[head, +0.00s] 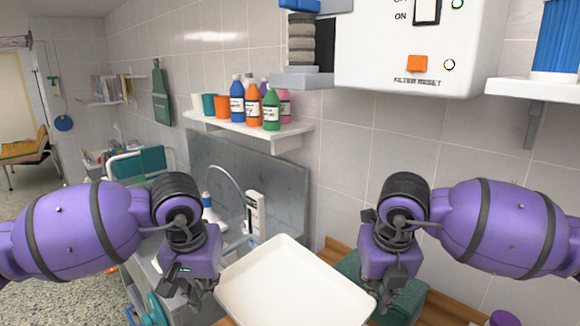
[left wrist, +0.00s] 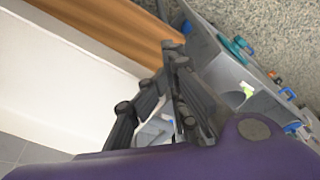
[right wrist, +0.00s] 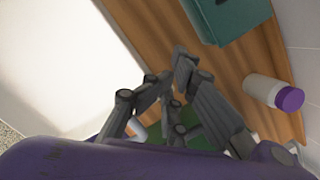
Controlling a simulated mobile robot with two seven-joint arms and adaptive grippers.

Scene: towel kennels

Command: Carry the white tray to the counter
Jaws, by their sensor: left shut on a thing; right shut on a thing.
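The white tray (head: 290,284) is held between my two grippers, low in the middle of the head view. It looks slightly tilted there, and its surface is empty. My left gripper (head: 192,298) is shut on its left edge, and my right gripper (head: 385,296) is shut on its right edge. The tray also shows in the left wrist view (left wrist: 60,85) and in the right wrist view (right wrist: 55,65). A wooden counter (head: 335,252) lies beneath and behind the tray; it also shows in the right wrist view (right wrist: 150,30).
A teal box (head: 345,265) stands on the wood beside my right gripper. A white bottle with a purple cap (right wrist: 272,92) stands near the wall. A grey sink unit (head: 150,275) is on the left. A shelf (head: 250,130) holds several bottles.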

